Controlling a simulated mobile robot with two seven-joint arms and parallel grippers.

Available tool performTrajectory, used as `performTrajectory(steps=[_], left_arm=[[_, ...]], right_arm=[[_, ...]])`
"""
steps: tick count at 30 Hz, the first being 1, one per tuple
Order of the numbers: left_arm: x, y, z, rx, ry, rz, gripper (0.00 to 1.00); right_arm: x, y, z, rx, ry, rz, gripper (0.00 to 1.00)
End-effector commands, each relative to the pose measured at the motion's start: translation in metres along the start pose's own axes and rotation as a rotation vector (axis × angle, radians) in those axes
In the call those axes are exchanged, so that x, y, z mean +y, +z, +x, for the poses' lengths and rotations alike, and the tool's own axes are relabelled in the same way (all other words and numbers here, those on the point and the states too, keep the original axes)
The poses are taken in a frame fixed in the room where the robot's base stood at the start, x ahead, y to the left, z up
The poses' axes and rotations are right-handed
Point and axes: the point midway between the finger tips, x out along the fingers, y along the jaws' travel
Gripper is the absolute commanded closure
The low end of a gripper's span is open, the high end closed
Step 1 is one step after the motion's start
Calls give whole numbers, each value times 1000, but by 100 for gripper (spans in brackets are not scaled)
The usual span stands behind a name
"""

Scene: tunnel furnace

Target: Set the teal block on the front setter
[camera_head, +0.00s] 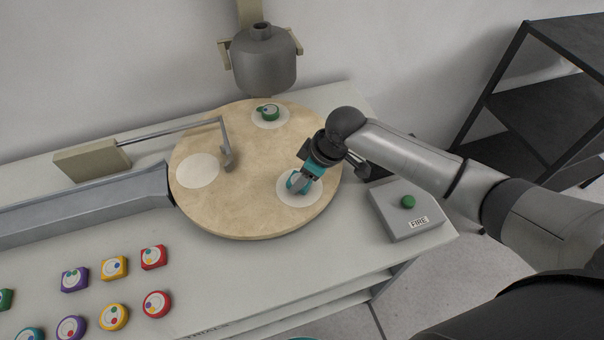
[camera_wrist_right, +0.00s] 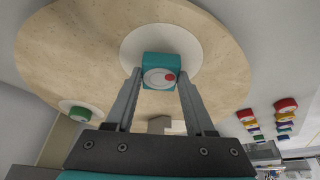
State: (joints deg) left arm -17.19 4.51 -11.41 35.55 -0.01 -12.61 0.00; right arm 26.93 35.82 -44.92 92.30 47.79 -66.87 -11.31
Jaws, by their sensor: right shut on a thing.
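The teal block (camera_head: 291,183) is between the fingertips of my right gripper (camera_head: 298,184), at the front white setter disc (camera_head: 312,199) on the round tan turntable (camera_head: 240,218). In the right wrist view the teal block (camera_wrist_right: 160,62) shows a white face with a red dot, and the fingers close on its sides. The front setter (camera_wrist_right: 190,42) spreads out behind it. I cannot tell whether the block touches the disc. My left gripper is out of view.
A green block (camera_head: 269,112) sits on the back setter; the left setter (camera_head: 197,170) is bare. A thin metal arm (camera_head: 226,155) reaches over the turntable. A grey vessel (camera_head: 264,60) hangs behind. The FIRE box (camera_head: 405,212) stands at right, several coloured blocks (camera_head: 114,267) at front left.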

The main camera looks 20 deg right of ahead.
Motion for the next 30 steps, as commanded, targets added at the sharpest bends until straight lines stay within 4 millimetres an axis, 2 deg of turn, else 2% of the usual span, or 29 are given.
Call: performTrajectory(steps=[26, 27, 30], left_arm=[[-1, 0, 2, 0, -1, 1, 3], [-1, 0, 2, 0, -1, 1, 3], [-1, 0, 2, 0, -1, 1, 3]], right_arm=[[0, 2, 7, 2, 0, 0, 100], [0, 2, 7, 2, 0, 0, 44], [0, 2, 7, 1, 0, 0, 32]])
